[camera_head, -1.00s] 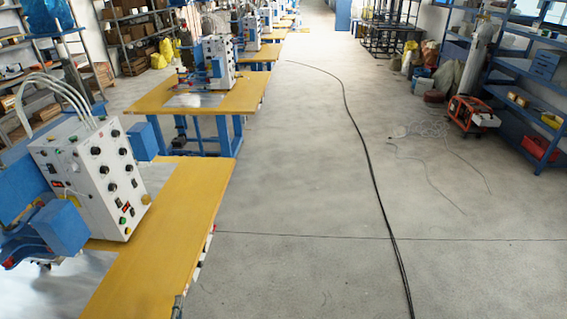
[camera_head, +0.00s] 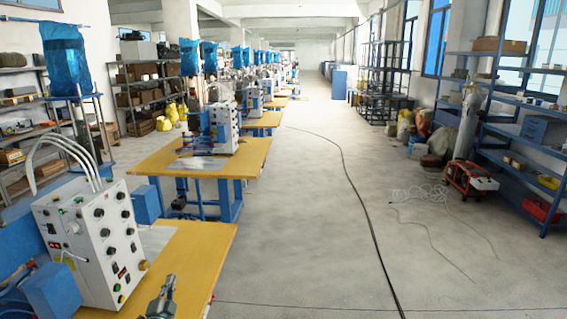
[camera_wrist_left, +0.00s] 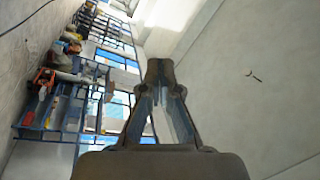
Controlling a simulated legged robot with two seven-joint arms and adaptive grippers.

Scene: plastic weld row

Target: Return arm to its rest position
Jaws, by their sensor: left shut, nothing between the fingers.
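My left gripper (camera_head: 168,284) shows at the bottom of the head view, in front of the near yellow table. It points upward and is small and partly cut off by the frame's edge. In the left wrist view my left gripper (camera_wrist_left: 159,66) has its fingertips together, with nothing held between them. The wrist picture is tilted, with shelves and windows beyond the fingers. My right gripper is not in view.
A white control box (camera_head: 88,243) with knobs and hoses stands on the near yellow table (camera_head: 196,262) at left. More machine tables (camera_head: 232,163) line up behind. A black cable (camera_head: 361,213) lies on the open floor. Blue shelves (camera_head: 508,139) and a red machine (camera_head: 468,181) stand at right.

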